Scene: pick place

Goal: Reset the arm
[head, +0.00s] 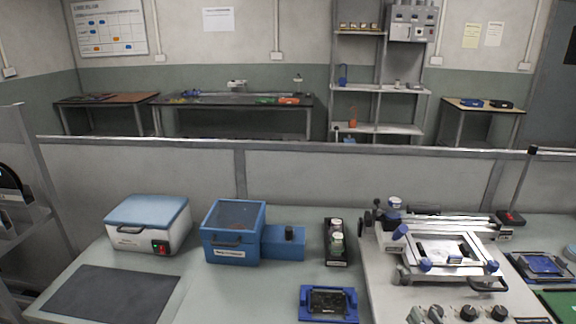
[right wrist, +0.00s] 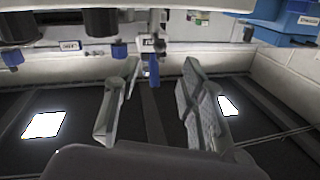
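My right gripper (right wrist: 160,78) shows in the right wrist view. Its two grey fingers stand well apart with nothing between them, so it is open and empty. Beyond the fingers are dark machine parts with a blue knob (right wrist: 119,50). In the head view I can make out neither gripper, and my left arm is not seen.
On the bench in the head view are a white box with blue lid (head: 148,214), a blue box (head: 234,236), a black tray with bottles (head: 335,255), a blue fixture (head: 328,304) and a printing machine (head: 440,250). A dark mat (head: 110,294) lies bare at front left.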

